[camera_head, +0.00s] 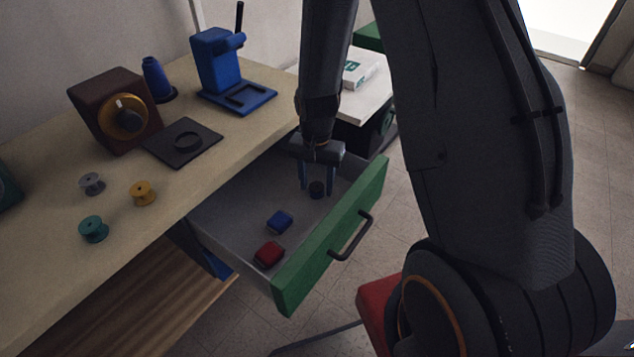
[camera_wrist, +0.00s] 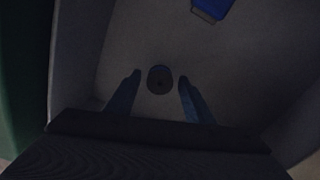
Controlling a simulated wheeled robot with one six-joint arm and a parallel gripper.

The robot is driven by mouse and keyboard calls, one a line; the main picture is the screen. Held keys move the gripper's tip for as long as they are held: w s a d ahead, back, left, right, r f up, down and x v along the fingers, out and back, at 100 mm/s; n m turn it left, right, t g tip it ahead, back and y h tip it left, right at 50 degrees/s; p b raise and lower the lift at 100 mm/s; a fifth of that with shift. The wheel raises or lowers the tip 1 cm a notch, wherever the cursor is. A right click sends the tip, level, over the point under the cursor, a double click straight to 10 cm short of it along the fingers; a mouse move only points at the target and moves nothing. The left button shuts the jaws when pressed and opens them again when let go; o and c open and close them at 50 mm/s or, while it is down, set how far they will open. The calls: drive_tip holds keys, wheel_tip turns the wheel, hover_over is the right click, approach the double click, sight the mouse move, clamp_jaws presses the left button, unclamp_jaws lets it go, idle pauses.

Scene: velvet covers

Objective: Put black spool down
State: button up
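The black spool (camera_head: 317,189) is inside the open drawer (camera_head: 335,225), near its far right end. It appears to stand upright on the drawer floor. In the wrist view the spool (camera_wrist: 160,79) shows its round top with a small centre hole. My gripper (camera_head: 317,186) points down into the drawer, with one blue finger on each side of the spool. In the wrist view the gripper's fingertips (camera_wrist: 159,79) are spread, with a gap between each finger and the spool, so it is open and holds nothing.
A blue block (camera_head: 279,222) and a red block (camera_head: 269,254) lie in the drawer. The drawer's green front has a dark handle (camera_head: 352,238). On the desk (camera_head: 60,270) are teal (camera_head: 93,230), yellow (camera_head: 143,193) and grey (camera_head: 92,184) spools, and a blue stand (camera_head: 220,70).

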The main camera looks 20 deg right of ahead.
sight(317, 187)
drive_tip(key=shift+r, duration=0.15)
wheel_tip(317, 187, up, 12)
drive_tip(key=s+d+r+n, duration=0.2)
drive_tip(key=s+r+n, duration=0.1)
drive_tip(key=s, duration=0.5)
drive_tip(key=s+d+r+n, duration=0.1)
drive_tip(key=s+r+n, duration=0.2)
drive_tip(key=s, duration=0.6)
drive_tip(key=shift+d+r, duration=0.35)
drive_tip(key=shift+r, duration=0.55)
drive_tip(key=shift+s, duration=0.1)
drive_tip(key=shift+n, duration=0.7)
drive_tip(key=a+p, duration=0.1)
drive_tip(key=a+r+p, duration=0.2)
drive_tip(key=a, duration=0.1)
drive_tip(key=shift+s, duration=0.1)
drive_tip(key=shift+d, duration=0.1)
